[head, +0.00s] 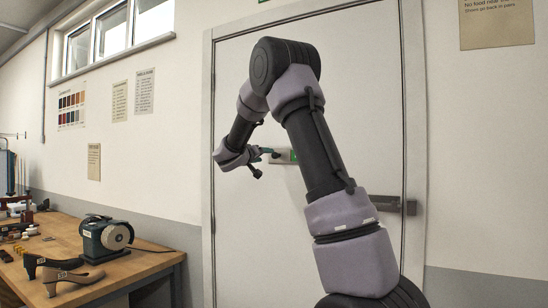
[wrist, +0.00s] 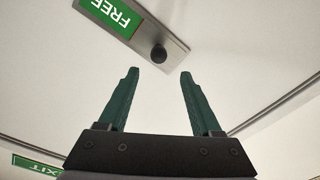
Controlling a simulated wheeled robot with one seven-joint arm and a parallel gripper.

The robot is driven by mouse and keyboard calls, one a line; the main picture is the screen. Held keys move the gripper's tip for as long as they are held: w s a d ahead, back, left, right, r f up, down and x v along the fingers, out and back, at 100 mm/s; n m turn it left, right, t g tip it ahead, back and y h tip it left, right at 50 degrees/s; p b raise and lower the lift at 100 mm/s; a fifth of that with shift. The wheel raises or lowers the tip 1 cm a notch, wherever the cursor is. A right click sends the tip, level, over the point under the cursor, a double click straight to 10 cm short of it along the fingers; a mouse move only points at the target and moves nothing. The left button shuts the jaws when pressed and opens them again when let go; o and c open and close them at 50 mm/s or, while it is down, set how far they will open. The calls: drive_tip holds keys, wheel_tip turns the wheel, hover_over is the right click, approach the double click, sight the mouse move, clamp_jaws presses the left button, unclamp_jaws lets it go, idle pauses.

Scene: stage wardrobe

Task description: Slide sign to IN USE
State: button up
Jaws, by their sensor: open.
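The sliding sign (wrist: 180,38) is a narrow grey plate on the white door, with a green panel (wrist: 110,15) reading FREE and a dark round knob (wrist: 158,54) beside it. In the head view the sign (head: 284,157) shows small and green, partly hidden by my arm. My gripper (wrist: 158,72) has its two green fingers apart, with nothing between them. The knob appears just beyond the fingertips and between them in the wrist view; I see no contact. In the head view my gripper (head: 264,154) is close to the sign's left end.
The white door (head: 250,85) has a grey handle bar (head: 389,205) at lower right, behind my arm. A workbench (head: 142,263) at left holds a grinder (head: 104,236) and shoes (head: 70,280). A green EXIT sign (wrist: 36,166) shows in the wrist view.

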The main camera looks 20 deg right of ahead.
sight(273, 155)
drive_tip(key=x, duration=0.9)
drive_tip(key=shift+d, duration=0.25)
clamp_jaws()
idle(1.0)
